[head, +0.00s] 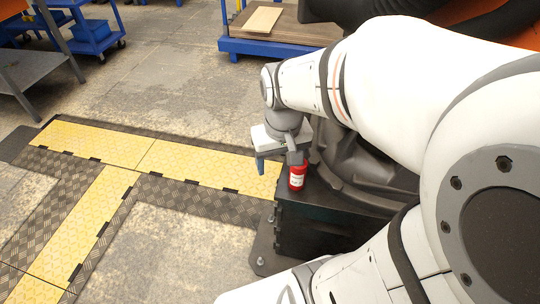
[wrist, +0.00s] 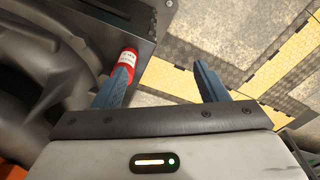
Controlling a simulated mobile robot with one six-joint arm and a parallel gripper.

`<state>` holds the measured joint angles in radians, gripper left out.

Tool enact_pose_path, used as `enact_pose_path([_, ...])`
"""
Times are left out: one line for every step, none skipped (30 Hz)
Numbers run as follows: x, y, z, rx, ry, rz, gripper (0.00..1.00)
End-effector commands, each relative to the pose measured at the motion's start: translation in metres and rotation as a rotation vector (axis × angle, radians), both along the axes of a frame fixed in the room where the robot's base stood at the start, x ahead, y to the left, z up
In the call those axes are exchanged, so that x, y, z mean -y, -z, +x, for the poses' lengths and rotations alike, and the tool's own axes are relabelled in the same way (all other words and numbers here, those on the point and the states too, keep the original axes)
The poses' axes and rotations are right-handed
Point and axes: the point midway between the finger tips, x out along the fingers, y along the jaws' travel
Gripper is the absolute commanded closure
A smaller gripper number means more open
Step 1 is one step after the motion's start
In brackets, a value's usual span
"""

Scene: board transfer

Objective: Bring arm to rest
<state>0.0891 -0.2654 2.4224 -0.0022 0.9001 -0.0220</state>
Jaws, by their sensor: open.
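My gripper (head: 278,166) hangs from my white arm near the middle of the head view, beside a dark pedestal. In the wrist view its two blue fingers stand wide apart, with floor showing between them (wrist: 160,85). The gripper is open and holds nothing. A red can or bottle with a white label (head: 297,177) stands on the pedestal's edge, close to one finger. It also shows in the wrist view (wrist: 128,58), partly hidden behind the left finger. I cannot tell whether that finger touches it.
The dark pedestal (head: 308,222) with bulky grey machinery lies next to the gripper. A blue-framed cart (head: 250,47) carries a light board (head: 263,20) at the back. Yellow and dark floor plates (head: 95,142) run left. A grey table (head: 38,70) stands far left. Open floor lies between.

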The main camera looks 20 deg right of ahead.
Motion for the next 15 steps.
enact_pose_path([-0.009, -0.002, -0.011, 0.012, -0.027, -0.001, 0.34])
enact_pose_path([-0.012, -0.002, -0.017, 0.017, -0.038, -0.001, 0.34])
enact_pose_path([-0.016, -0.002, -0.023, 0.021, -0.050, -0.002, 0.34])
enact_pose_path([-0.021, -0.002, -0.026, 0.023, -0.058, -0.001, 0.34])
enact_pose_path([-0.023, -0.002, -0.029, 0.026, -0.064, -0.001, 0.34])
enact_pose_path([-0.025, -0.002, -0.032, 0.026, -0.068, -0.001, 0.34])
enact_pose_path([-0.025, -0.002, -0.033, 0.027, -0.070, -0.001, 0.34])
enact_pose_path([-0.026, -0.002, -0.034, 0.027, -0.072, -0.001, 0.34])
enact_pose_path([-0.026, -0.002, -0.034, 0.027, -0.072, -0.001, 0.34])
enact_pose_path([-0.026, -0.001, -0.034, 0.027, -0.072, -0.001, 0.34])
enact_pose_path([-0.026, -0.002, -0.034, 0.027, -0.072, -0.001, 0.34])
enact_pose_path([-0.026, -0.002, -0.034, 0.026, -0.071, -0.001, 0.34])
enact_pose_path([-0.026, -0.002, -0.033, 0.026, -0.071, -0.001, 0.34])
enact_pose_path([-0.026, -0.002, -0.033, 0.026, -0.071, -0.001, 0.34])
enact_pose_path([-0.025, -0.002, -0.033, 0.026, -0.071, -0.001, 0.34])
